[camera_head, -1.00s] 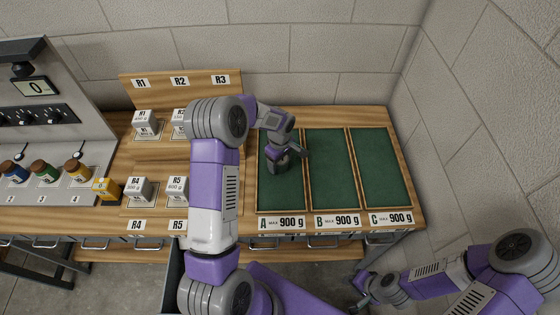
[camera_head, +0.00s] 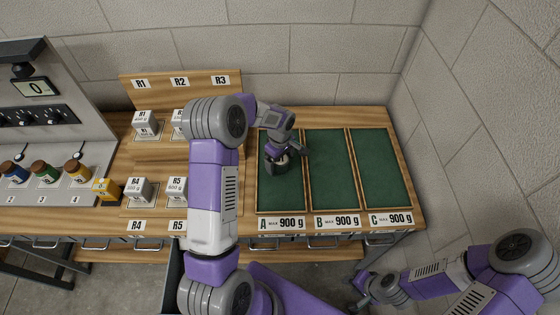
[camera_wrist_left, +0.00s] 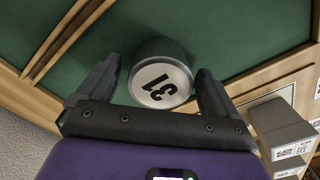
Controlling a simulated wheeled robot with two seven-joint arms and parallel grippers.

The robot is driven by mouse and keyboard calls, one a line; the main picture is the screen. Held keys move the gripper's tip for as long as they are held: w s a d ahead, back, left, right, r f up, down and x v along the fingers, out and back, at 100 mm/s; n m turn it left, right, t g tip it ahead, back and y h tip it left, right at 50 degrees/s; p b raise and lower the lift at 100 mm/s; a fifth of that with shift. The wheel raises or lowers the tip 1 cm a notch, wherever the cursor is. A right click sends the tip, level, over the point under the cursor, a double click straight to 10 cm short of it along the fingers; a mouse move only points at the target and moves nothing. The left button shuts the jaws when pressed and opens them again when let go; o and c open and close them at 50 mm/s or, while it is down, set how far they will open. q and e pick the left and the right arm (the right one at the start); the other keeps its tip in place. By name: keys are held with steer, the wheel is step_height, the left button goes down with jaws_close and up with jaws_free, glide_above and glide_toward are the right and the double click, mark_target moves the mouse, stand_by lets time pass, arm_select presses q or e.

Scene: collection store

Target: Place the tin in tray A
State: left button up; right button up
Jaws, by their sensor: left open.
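The tin (camera_head: 275,168) is a dark grey cylinder standing on the green floor of tray A (camera_head: 281,203), the leftmost of the trays. In the left wrist view the tin (camera_wrist_left: 161,86) shows a pale lid marked 31. My left gripper (camera_wrist_left: 158,85) is open, with one finger on each side of the tin and visible gaps between. In the head view my left gripper (camera_head: 283,151) is over the tin and hides part of it. My right gripper (camera_head: 364,292) is low in front of the bench, too small to read.
Tray B (camera_head: 332,170) and tray C (camera_head: 379,170) are empty. Grey weight blocks, such as R4 (camera_head: 138,190) and R5 (camera_head: 176,188), stand left of the trays. Small jars (camera_head: 45,171) and a yellow block (camera_head: 106,189) are further left. A block wall rises close on the right.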

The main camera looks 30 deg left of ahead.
arm_select(q)
step_height(320, 180, up, 11)
steer(key=shift+p, duration=0.35)
stand_by(0.3)
